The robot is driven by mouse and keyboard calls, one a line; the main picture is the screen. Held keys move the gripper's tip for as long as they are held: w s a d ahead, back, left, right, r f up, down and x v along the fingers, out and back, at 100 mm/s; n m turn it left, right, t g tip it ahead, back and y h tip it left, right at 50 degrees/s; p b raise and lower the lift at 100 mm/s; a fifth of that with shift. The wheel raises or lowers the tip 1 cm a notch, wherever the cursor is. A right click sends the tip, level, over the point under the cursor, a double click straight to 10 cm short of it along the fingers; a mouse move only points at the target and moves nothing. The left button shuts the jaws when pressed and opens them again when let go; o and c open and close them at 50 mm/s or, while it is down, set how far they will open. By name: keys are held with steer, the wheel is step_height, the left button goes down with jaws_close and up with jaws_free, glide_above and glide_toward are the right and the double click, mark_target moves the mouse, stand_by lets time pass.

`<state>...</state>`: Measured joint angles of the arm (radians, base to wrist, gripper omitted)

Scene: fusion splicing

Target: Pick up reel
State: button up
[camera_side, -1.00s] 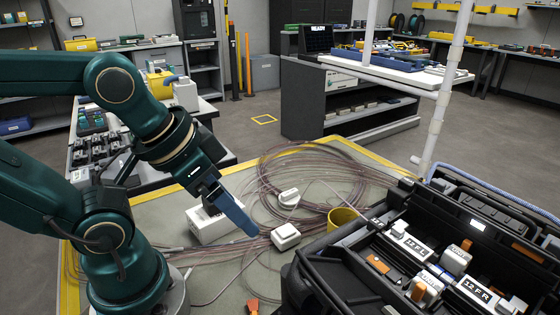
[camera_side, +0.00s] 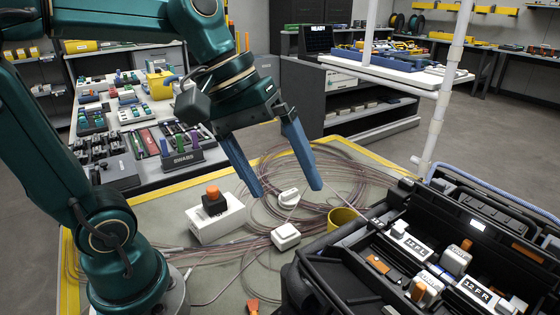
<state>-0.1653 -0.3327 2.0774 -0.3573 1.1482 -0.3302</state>
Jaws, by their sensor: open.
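A small white rounded piece (camera_side: 288,198), which looks like the reel, lies on the coiled pinkish cable on the mat. I cannot confirm from this view that it is the reel. My gripper (camera_side: 287,191) points down with its two blue fingers spread wide and nothing between them. In the picture the fingertips flank the white piece, the left one just left of it and the right one above and right of it. The fingers appear to be above the mat; their exact height over the piece is hard to tell.
A small white box (camera_side: 286,236) sits in front of the white piece. A larger white box (camera_side: 216,218) with an orange-topped black part stands left. A yellow cup (camera_side: 343,218) and an open black case (camera_side: 330,262) are to the right. A white pole (camera_side: 434,125) rises behind.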

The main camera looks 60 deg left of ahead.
steer(key=w+a+f+n+h, duration=0.1)
steer(key=w+a+n+h, duration=0.25)
steer(key=w+n, duration=0.4)
steer(key=n+t+h, duration=0.2)
steer(key=n+h, duration=0.1)
steer(key=n, duration=0.4)
glide_above(289, 197)
steer(key=shift+m, duration=0.25)
steer(key=f, duration=0.9)
steer(key=shift+w+a+f, duration=0.1)
steer(key=shift+a+f, duration=0.2)
steer(key=shift+f, duration=0.05)
steer(key=s+a+f+n, duration=0.1)
steer(key=f, duration=0.1)
steer(key=s+a+f+n+t, duration=0.1)
steer(key=a+f, duration=0.1)
steer(key=f, duration=0.1)
steer(key=s+a+f+n, duration=0.1)
steer(key=a+f, duration=0.1)
steer(key=f, duration=0.1)
steer(key=shift+a+n+h, duration=0.25)
steer(key=shift+n, duration=0.15)
steer(key=shift+x, duration=2.45)
steer(key=shift+c, duration=0.3)
steer(key=c, duration=1.4)
